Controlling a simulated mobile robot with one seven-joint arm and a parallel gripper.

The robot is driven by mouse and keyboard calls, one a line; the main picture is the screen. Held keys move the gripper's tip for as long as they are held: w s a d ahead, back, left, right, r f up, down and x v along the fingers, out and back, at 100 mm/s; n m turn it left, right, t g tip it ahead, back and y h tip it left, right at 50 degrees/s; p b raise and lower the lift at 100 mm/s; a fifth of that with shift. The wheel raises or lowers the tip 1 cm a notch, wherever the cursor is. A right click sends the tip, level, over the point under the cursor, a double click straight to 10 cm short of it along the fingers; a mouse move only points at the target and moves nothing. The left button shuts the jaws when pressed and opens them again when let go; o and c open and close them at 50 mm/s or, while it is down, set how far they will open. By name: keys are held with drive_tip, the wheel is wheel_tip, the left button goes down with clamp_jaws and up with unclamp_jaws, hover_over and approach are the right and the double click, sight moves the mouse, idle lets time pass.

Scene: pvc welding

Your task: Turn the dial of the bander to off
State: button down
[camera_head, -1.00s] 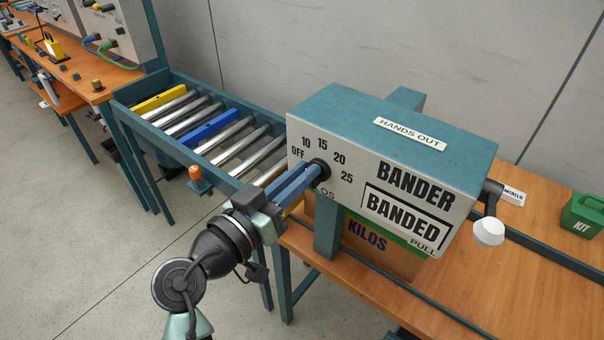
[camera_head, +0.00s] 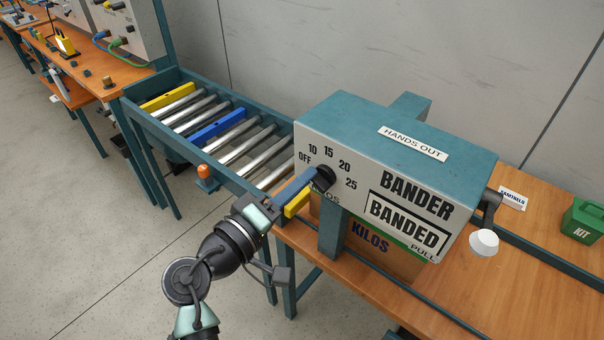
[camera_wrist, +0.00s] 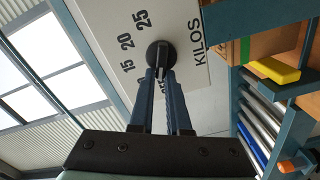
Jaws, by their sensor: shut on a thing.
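The bander (camera_head: 440,165) is a teal box with a white front panel. Its round black dial (camera_head: 325,178) sits among the marks OFF, 10, 15, 20 and 25. My gripper (camera_head: 313,177) reaches the dial from the lower left, with its blue fingers shut on the dial's grip. The wrist view shows the dial (camera_wrist: 160,54) with both fingertips of my gripper (camera_wrist: 160,74) at its lower side. The 15, 20 and 25 marks show there, while the fingers partly cover another mark. I cannot tell exactly which mark the dial points at.
A roller conveyor (camera_head: 150,122) with yellow and blue bars runs to the left. A yellow block (camera_head: 297,204) lies just below my fingers. A carton (camera_head: 375,258) sits under the bander on the orange bench (camera_head: 520,290). A white-knobbed crank (camera_head: 484,243) sticks out at right.

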drive_tip(key=shift+a+f+n+p, duration=0.15)
drive_tip(key=shift+n+p, duration=0.35)
drive_tip(key=shift+n, duration=0.8)
drive_tip(key=shift+f, duration=0.1)
drive_tip(key=c, duration=0.9)
unclamp_jaws()
drive_tip(key=b+v, duration=0.2)
drive_tip(key=v, duration=1.1)
